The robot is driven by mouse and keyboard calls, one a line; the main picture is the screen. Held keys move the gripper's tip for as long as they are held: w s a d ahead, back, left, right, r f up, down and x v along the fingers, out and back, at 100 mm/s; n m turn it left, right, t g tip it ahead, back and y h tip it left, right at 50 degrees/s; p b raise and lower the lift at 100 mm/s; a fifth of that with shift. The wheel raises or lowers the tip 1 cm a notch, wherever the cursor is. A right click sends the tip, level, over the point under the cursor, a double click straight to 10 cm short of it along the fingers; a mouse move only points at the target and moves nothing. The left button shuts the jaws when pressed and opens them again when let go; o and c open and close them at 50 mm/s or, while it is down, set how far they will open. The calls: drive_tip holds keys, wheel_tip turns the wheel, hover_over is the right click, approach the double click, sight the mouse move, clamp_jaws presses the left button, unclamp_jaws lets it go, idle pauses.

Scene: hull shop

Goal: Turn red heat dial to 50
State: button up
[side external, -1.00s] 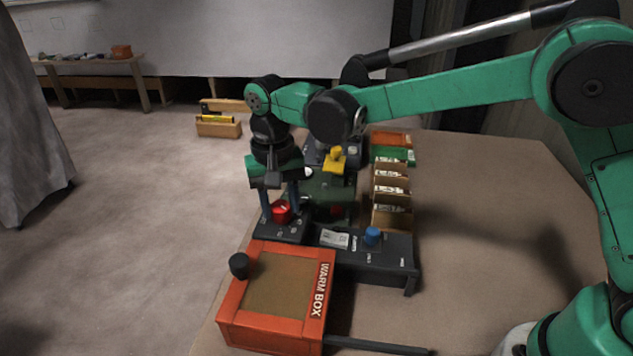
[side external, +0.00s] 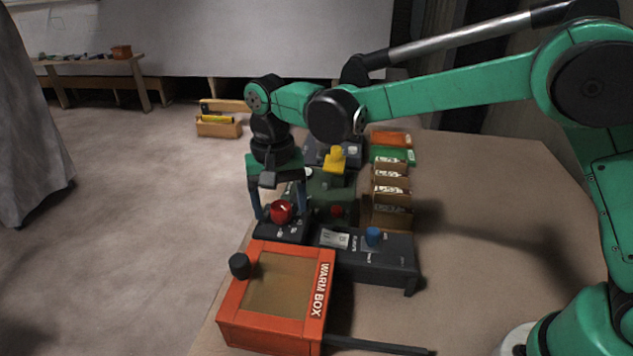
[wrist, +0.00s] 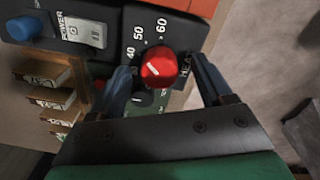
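The red heat dial (side external: 281,211) sits on a dark panel (side external: 270,233) behind the orange box. In the wrist view the dial (wrist: 160,68) carries a short white pointer line. The line slants to the upper left, roughly toward the 40 mark (wrist: 130,53); its exact reading is unclear. The 50 mark (wrist: 139,33) and 60 mark (wrist: 161,27) are printed around it. My gripper (side external: 281,206) is open above the panel, one finger on each side of the dial. In the wrist view my gripper (wrist: 160,64) shows gaps between both fingers and the dial.
A blue knob (side external: 373,236) and a power switch (side external: 336,239) sit to the dial's right. The orange warm box (side external: 321,290) with a black knob (side external: 240,265) stands in front. Behind are a yellow part (side external: 335,159) and card boxes (side external: 393,196). The table's right side is clear.

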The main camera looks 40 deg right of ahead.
sight(280, 205)
drive_tip(key=shift+r, duration=0.1)
drive_tip(key=shift+r, duration=2.7)
drive_tip(key=s+d+n+t, duration=0.4)
drive_tip(key=s+d+t, duration=0.3)
drive_tip(key=s+d, duration=0.5)
drive_tip(key=shift+s+d+f, duration=0.15)
drive_tip(key=shift+s+d, duration=0.25)
drive_tip(key=shift+d, duration=0.45)
